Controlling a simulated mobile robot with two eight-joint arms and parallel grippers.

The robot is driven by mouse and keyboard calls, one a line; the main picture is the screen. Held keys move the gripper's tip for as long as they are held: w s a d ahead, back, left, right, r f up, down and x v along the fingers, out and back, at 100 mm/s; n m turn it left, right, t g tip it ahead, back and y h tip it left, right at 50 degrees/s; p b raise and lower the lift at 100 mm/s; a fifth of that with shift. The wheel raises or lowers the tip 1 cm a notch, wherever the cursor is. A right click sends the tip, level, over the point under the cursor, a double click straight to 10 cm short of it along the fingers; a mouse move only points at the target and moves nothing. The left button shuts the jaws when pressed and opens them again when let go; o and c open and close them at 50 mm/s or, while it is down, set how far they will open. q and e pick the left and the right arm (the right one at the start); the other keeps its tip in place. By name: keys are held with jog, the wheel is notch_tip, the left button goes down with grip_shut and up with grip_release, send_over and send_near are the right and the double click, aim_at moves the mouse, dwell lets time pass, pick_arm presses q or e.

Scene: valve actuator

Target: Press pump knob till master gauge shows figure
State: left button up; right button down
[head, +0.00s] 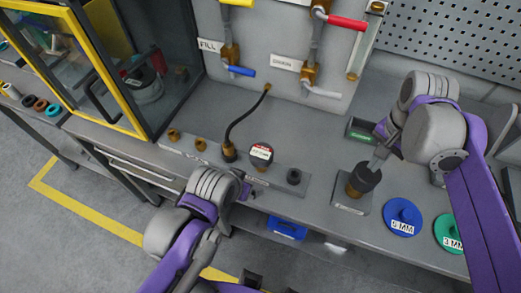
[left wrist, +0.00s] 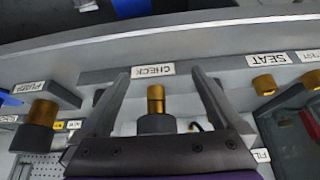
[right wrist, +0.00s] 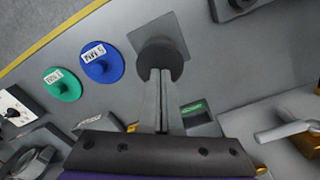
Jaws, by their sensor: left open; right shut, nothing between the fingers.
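The pump knob (head: 363,180) is a black cap on a brass stem, standing on a small plate at the bench front. My right gripper (head: 375,163) is shut and empty, pointing down with its tips at the cap's top; the right wrist view shows them over the black cap (right wrist: 162,57). Contact is hard to tell. A round gauge (head: 261,153) with a red and white face stands left of it; its figure is too small to read. My left gripper (left wrist: 160,85) is open, its fingers either side of a brass-and-black fitting (left wrist: 156,100) by the CHECK label.
Blue (head: 403,217) and green (head: 449,232) labelled discs lie right of the knob. A black hose (head: 245,115) curves behind the gauge. Valves with blue and red handles (head: 348,23) are on the back panel. A yellow-framed cabinet (head: 120,70) stands at left.

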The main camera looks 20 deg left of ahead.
aim_at(261, 160)
dwell(0.8)
jog(key=shift+r+p, duration=1.3)
jog(key=shift+r, duration=1.25)
pick_arm(q)
jog(key=r, duration=0.1)
jog(key=w+r, duration=0.2)
jog(key=shift+r, duration=0.4)
jog(key=shift+s, duration=0.15)
pick_arm(e)
jog(key=shift+s, duration=0.1)
jog(key=s+d+f+n+t, duration=0.5)
jog(key=s+d+f+t, duration=0.1)
jog(key=s+f, duration=0.5)
jog(key=shift+d+f+n, duration=0.3)
jog(key=shift+d+f, duration=0.05)
jog(key=shift+f, duration=0.35)
